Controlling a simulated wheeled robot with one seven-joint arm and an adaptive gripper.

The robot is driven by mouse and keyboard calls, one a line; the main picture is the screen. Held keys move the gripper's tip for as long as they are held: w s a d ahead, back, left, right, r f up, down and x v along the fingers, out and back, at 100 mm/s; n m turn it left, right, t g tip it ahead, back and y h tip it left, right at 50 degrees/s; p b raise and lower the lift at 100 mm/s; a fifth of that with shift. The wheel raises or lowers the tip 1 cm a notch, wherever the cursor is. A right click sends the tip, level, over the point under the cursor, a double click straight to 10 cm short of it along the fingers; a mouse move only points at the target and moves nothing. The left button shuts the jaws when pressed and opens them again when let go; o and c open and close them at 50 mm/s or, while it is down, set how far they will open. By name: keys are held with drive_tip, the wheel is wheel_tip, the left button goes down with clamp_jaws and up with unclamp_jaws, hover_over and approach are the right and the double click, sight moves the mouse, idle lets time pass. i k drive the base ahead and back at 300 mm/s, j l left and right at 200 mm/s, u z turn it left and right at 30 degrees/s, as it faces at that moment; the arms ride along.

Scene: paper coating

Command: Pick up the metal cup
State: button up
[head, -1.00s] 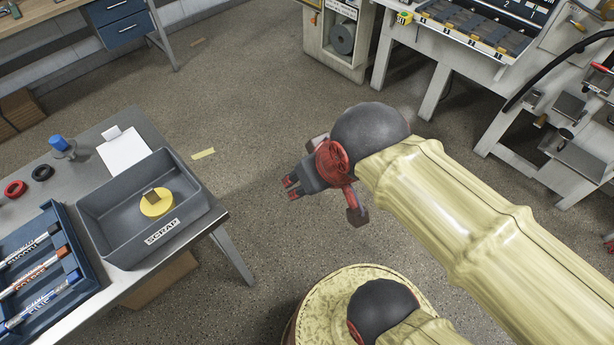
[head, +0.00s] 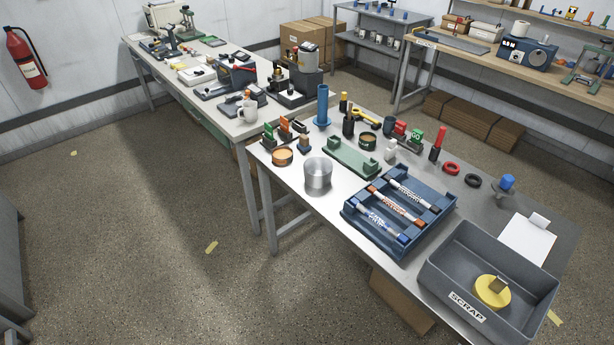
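The metal cup (head: 318,174) is a plain silver cylinder. It stands upright near the front left edge of the near table (head: 292,198) in the head view. Nothing touches it that I can see. My gripper and arm do not show in the head view now, so I cannot see whether the gripper is open or shut.
Right of the cup are a blue marker tray (head: 358,222) and a grey scrap bin (head: 440,283). Behind it are a green fixture (head: 352,157), an orange-topped round tin (head: 282,157) and a blue post (head: 322,108). Floor left of the table is clear.

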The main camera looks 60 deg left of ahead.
sight(317, 170)
drive_tip(key=u, duration=2.05)
drive_tip(key=i+z, duration=0.35)
drive_tip(key=i+j+z, duration=0.55)
drive_tip(key=i+z, duration=0.15)
drive_tip(key=i+j, duration=0.05)
drive_tip(key=i, duration=0.05)
